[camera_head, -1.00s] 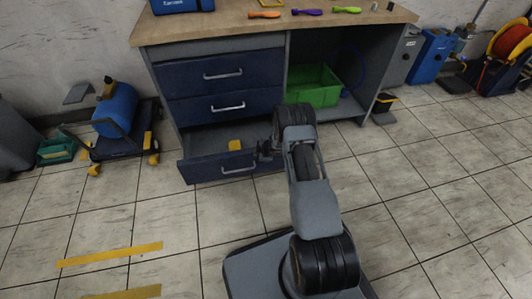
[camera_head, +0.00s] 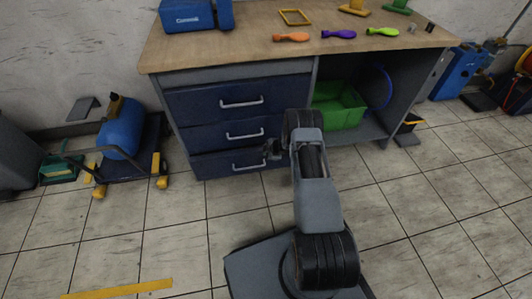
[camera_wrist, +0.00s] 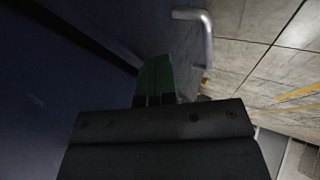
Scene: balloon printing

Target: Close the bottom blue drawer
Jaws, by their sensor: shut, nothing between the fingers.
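The bottom blue drawer (camera_head: 215,166) is the lowest of three in the workbench. Its front looks flush, or nearly so, with the drawers above it, and its inside does not show. Its silver handle (camera_head: 249,167) faces me. My gripper (camera_head: 272,151) is at the right end of the bottom drawer's front, close to or touching it; the arm partly covers that side. In the wrist view my gripper's fingers (camera_wrist: 155,78) are together and empty against a dark blue surface, with a silver handle (camera_wrist: 200,30) beside them.
The middle drawer (camera_head: 195,135) and top drawer (camera_head: 195,103) are shut. A green bin (camera_head: 338,107) sits in the open bay to the right. A blue tank on a cart (camera_head: 122,135) stands to the left. The tiled floor in front of the drawers is clear.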

